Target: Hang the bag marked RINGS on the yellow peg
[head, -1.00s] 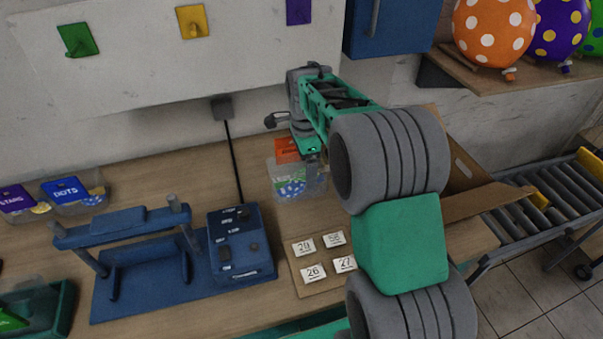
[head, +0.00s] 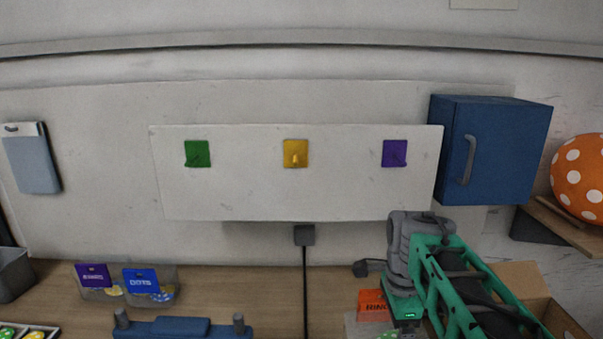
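The bag marked RINGS (head: 373,306), with an orange header card, is low in the view, right of centre. Its clear lower part is cut off by the bottom edge. My gripper (head: 406,330) is just right of the card and overlaps its right end. Its fingertips are hidden or too small to make out, so I cannot tell whether it holds the bag. The yellow peg (head: 295,155) is on a yellow square, in the middle of the white wall board, above and left of my gripper. It is bare.
A green peg (head: 197,154) and a purple peg (head: 395,153) flank the yellow one, both bare. A blue cabinet (head: 495,150) juts out right of the board. Bags marked STARS (head: 94,276) and DOTS (head: 141,280) stand at left. A blue press (head: 180,328) stands at the bottom.

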